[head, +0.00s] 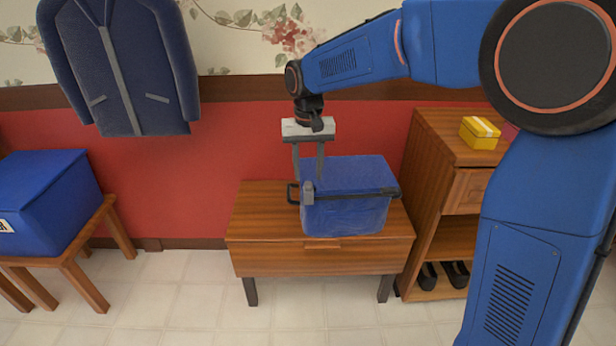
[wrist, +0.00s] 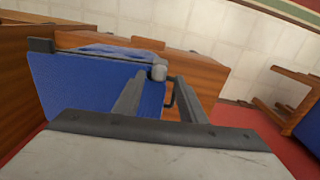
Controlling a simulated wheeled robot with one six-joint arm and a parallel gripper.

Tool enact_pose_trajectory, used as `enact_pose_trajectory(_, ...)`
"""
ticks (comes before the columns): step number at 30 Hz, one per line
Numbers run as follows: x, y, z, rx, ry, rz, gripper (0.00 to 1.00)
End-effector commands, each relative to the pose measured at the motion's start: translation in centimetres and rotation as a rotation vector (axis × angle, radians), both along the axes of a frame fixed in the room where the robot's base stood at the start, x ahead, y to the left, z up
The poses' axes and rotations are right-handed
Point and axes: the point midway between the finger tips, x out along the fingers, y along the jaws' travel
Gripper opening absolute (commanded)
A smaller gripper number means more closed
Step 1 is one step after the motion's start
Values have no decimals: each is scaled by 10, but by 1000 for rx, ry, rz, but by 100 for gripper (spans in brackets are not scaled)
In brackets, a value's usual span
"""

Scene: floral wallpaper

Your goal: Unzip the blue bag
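The blue bag (head: 348,208) is box-shaped and sits on a low wooden cabinet. A dark zip band runs around it below the top, with a grey pull (head: 307,192) at its front left corner. My gripper (head: 309,180) points down at that corner, its two fingers apart, just above or beside the pull. In the wrist view the bag (wrist: 92,90) lies left of and under the fingers (wrist: 165,85), and the grey pull (wrist: 158,72) shows near the fingertips, between them. I cannot tell whether the fingers touch it. The bag's top looks closed.
The low wooden cabinet (head: 250,215) bears the bag. A taller wooden shelf (head: 425,190) with a yellow box (head: 480,133) stands close on the right, with dark shoes below. A blue box (head: 45,200) sits on a stool at left. A blue jacket (head: 120,65) hangs on the wall.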

Motion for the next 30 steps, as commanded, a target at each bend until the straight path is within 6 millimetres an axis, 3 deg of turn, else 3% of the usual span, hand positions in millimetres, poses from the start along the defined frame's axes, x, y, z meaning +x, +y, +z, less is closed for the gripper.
enact_pose_trajectory(18,0,0,120,1,-3,0,38)
enact_pose_trajectory(24,0,0,142,1,-2,0,38)
enact_pose_trajectory(30,0,0,148,0,-1,0,38)
